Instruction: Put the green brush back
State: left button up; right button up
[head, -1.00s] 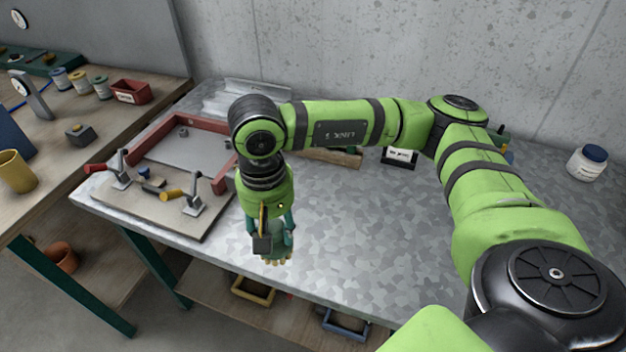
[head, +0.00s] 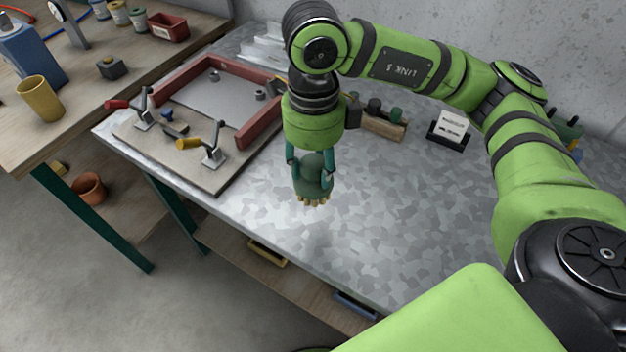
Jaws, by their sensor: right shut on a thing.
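My right gripper (head: 313,176) points down above the front part of the metal table and is shut on the green brush (head: 313,173). The brush has a dark green rounded body with pale tan bristles at its lower end. It hangs upright with bristles down, and its top is partly hidden by the fingers. It seems held a little above the tabletop. A wooden block (head: 383,127) with several dark and green knobs on it stands behind, to the right of the gripper. My left gripper is not in view.
A board with a red frame (head: 259,129) and toggle clamps lies on the left. A small white card on a black stand (head: 451,129) is behind. A wooden bench with a yellow cup (head: 40,98) stands at far left.

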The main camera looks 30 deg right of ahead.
jog(key=m, duration=0.5)
jog(key=shift+s+d+b, duration=0.1)
jog(key=shift+s+b, duration=0.05)
jog(key=shift+b, duration=0.2)
jog(key=m, duration=0.2)
jog(key=shift+s+m, duration=0.1)
jog(key=shift+m, duration=0.2)
jog(key=m+b, duration=0.1)
jog(key=m, duration=0.4)
jog(key=shift+s+d, duration=0.1)
jog(key=shift+d, duration=0.05)
jog(key=shift+m, duration=0.7)
jog(key=w+d+f+p, duration=0.1)
jog(key=w+f, duration=0.2)
jog(key=w+d+f+p, duration=0.2)
jog(key=w+f, duration=0.2)
jog(key=w+d+f+p, duration=0.1)
jog(key=w+f, duration=0.2)
jog(key=shift+w+d+f+p, duration=0.15)
jog(key=shift+w+d+p, duration=0.1)
jog(key=shift+d+p, duration=0.15)
jog(key=shift+f, duration=0.2)
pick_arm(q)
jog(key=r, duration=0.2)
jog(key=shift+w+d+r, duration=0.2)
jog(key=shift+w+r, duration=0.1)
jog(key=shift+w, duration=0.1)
pick_arm(e)
jog(key=shift+f, duration=0.1)
